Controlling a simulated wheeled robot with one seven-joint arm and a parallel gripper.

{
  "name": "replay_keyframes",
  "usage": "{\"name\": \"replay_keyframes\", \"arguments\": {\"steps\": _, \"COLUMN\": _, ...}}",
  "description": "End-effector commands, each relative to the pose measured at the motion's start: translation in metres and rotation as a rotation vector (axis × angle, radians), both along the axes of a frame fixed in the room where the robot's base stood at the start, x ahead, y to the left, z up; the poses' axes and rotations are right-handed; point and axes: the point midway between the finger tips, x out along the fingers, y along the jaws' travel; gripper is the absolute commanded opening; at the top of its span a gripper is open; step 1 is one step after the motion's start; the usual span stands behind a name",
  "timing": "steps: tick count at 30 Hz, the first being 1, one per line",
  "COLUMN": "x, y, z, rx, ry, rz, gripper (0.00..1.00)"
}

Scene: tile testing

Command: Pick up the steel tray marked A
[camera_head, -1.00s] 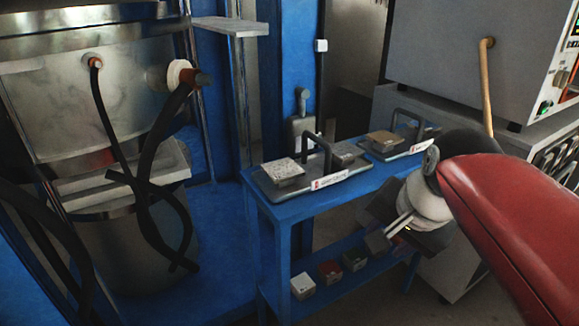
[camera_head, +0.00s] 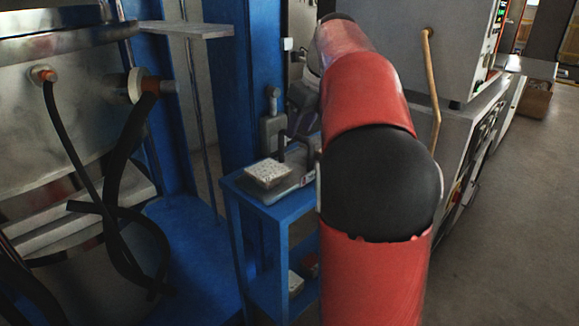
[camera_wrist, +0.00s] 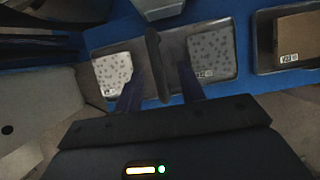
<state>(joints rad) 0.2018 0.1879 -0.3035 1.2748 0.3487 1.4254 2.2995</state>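A steel tray (camera_head: 297,186) sits on the blue table, with a pale speckled tile on its left side. Its dark upright handle (camera_head: 283,150) shows beside my arm, and my arm hides its right part. In the wrist view the same tray (camera_wrist: 174,48) bears a pale speckled tile (camera_wrist: 113,72) and a greyer speckled tile (camera_wrist: 211,50). The dark handle (camera_wrist: 153,50) stands between them. My gripper (camera_wrist: 160,76) is open over the tray, with one finger on each side of the handle. A marking letter cannot be read.
A second tray (camera_wrist: 264,50) with a brown tile lies close to the right on the blue table (camera_head: 262,212). A tank with black hoses (camera_head: 120,160) stands left, and a grey machine (camera_head: 385,40) stands behind right. Small blocks sit on the lower shelf.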

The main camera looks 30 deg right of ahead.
Motion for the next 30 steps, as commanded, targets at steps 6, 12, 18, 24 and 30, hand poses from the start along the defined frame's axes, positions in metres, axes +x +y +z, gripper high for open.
{"name": "replay_keyframes", "arguments": {"steps": 6, "x": 0.009, "y": 0.008, "z": -0.032, "rx": 0.000, "ry": 0.001, "rz": 0.004, "gripper": 0.39}}
{"name": "replay_keyframes", "arguments": {"steps": 12, "x": 0.016, "y": 0.010, "z": -0.049, "rx": -0.002, "ry": -0.001, "rz": 0.003, "gripper": 0.39}}
{"name": "replay_keyframes", "arguments": {"steps": 18, "x": 0.017, "y": 0.011, "z": -0.050, "rx": -0.002, "ry": -0.002, "rz": 0.004, "gripper": 0.39}}
{"name": "replay_keyframes", "arguments": {"steps": 24, "x": 0.017, "y": 0.010, "z": -0.050, "rx": -0.002, "ry": -0.002, "rz": 0.004, "gripper": 0.20}}
{"name": "replay_keyframes", "arguments": {"steps": 30, "x": 0.017, "y": 0.010, "z": -0.050, "rx": -0.002, "ry": -0.002, "rz": 0.004, "gripper": 0.00}}
